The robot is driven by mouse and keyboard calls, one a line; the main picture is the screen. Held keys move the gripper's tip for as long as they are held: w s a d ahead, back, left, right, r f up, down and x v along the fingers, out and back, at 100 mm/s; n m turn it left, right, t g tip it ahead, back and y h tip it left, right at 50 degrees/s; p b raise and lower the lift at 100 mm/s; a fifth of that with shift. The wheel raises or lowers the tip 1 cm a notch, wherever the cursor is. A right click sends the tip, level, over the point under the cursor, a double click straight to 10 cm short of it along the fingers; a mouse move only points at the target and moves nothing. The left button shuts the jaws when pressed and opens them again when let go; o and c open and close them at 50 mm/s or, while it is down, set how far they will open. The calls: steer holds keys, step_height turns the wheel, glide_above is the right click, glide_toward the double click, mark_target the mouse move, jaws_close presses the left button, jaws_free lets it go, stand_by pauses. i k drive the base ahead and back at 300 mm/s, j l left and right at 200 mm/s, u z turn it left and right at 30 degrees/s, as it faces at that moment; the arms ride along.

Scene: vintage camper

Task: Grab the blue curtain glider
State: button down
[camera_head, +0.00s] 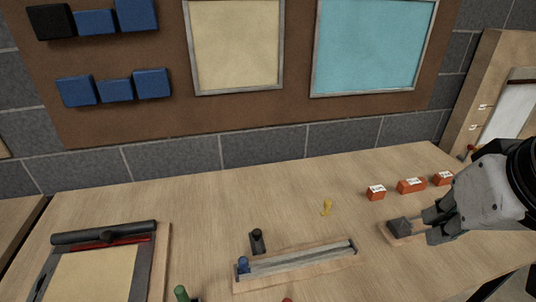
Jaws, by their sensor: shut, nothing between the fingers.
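A small blue piece, which looks like the blue curtain glider (243,265), is at the left end of a grey rail (300,261). The rail lies on a wooden strip on the table. My gripper (430,222) is at the right side of the picture, well to the right of the rail and the blue piece. Its fingers are shut and hold nothing. They are beside a dark block (398,223) on a small wooden base; I cannot tell whether they touch it.
A dark peg (257,241) stands behind the rail. A green piece (181,293) and a red piece (287,299) are in front. A yellow piece (327,207) and orange blocks (411,186) lie behind. A framed board (160,262) is at left. The middle back of the table is clear.

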mark_target(243, 260)
steer(key=u, duration=0.9)
steer(key=j+z, duration=0.3)
steer(key=j, duration=0.2)
steer(key=i+j+z, duration=0.1)
steer(key=z, duration=0.45)
